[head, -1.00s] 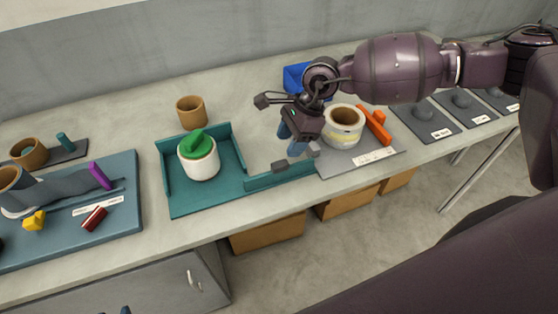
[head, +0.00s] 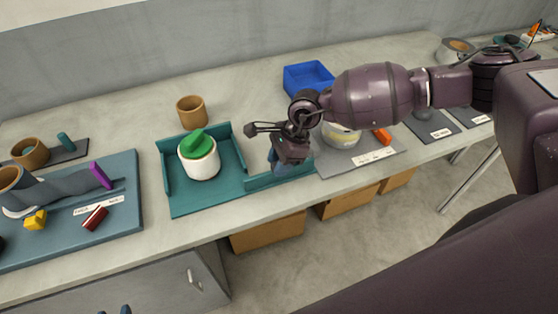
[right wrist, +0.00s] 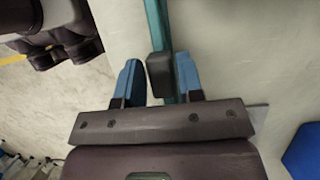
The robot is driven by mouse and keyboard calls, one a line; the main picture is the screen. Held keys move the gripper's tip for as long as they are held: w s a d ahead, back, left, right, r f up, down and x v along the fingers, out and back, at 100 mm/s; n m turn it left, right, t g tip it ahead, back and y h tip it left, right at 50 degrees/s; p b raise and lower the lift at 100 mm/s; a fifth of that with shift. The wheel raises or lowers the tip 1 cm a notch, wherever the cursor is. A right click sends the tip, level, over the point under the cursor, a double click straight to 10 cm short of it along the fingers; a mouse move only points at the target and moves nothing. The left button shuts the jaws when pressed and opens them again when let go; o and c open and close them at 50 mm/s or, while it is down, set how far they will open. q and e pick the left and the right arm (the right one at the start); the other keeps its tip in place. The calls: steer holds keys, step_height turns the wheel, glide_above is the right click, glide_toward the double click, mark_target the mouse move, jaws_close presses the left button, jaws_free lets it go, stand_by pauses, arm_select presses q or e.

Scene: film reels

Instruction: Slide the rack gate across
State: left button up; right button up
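The teal rack (head: 205,201) is a low-walled tray on the bench, holding a white pot with a green top (head: 199,157). A teal bar, seemingly the gate (head: 258,181), runs along its front right edge and past its right side. In the right wrist view, a dark block-like handle (right wrist: 160,74) sits on the teal bar (right wrist: 157,22). My right gripper (head: 277,163) is over the bar, its blue fingers (right wrist: 158,82) apart on either side of the handle, with gaps visible. Only small blue tips of my left gripper (head: 116,311) show at the bottom edge.
A grey mat with a cream pot (head: 342,137) and orange piece (head: 382,136) lies right of the rack. A blue bin (head: 308,77) and brown cup (head: 191,111) stand behind. A blue board (head: 125,216) with small parts lies left. Bench between is clear.

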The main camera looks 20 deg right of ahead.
jaws_close()
steer(key=a+b, duration=0.2)
steer(key=a, duration=1.5)
steer(key=shift+a, duration=0.65)
steer(key=shift+r, duration=0.1)
steer(key=shift+o, duration=1.9)
jaws_free()
steer(key=shift+a, duration=0.2)
steer(key=shift+d, duration=0.1)
steer(key=shift+d, duration=0.1)
steer(key=v, duration=1)
steer(key=shift+r, duration=0.3)
